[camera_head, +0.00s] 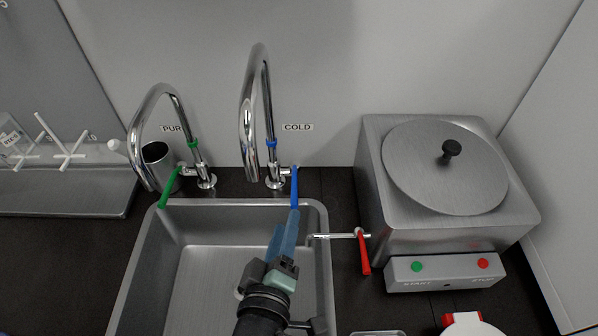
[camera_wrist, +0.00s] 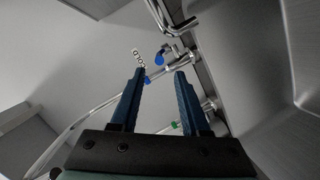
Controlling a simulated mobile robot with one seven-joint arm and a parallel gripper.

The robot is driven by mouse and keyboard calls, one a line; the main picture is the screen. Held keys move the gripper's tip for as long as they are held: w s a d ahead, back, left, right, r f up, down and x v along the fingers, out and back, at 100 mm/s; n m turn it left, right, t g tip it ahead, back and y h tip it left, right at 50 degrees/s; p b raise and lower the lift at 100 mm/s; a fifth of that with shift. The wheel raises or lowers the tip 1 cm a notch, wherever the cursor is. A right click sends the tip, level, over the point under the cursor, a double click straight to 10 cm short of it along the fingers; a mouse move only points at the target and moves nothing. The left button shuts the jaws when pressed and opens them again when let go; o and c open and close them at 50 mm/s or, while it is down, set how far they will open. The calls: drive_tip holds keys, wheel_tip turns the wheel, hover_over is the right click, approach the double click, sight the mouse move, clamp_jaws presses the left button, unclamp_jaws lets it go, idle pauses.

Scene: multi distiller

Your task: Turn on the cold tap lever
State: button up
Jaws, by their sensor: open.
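The cold tap (camera_head: 265,110) is a tall chrome gooseneck under a COLD label (camera_head: 298,127) on the back wall. Its blue lever (camera_head: 295,187) hangs down at the right of the tap base. In the wrist view the blue lever (camera_wrist: 161,56) shows just beyond the gap between my fingertips. My gripper (camera_head: 286,220) is open and empty over the sink's back part, its fingertips close below the lever. In the wrist view my gripper (camera_wrist: 161,72) has its two blue fingers apart. I cannot tell whether a finger touches the lever.
The PUR tap (camera_head: 162,95) with a green lever (camera_head: 170,188) stands left. The sink (camera_head: 195,270) lies below. A metal distiller (camera_head: 385,195) with a red-handled spout (camera_head: 364,252) stands right. A drying rack (camera_head: 65,190) is at the far left.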

sight(296, 183)
drive_tip(key=x, duration=1.1)
drive_tip(key=shift+w+d, duration=0.1)
drive_tip(key=shift+w, duration=0.3)
clamp_jaws()
idle(0.9)
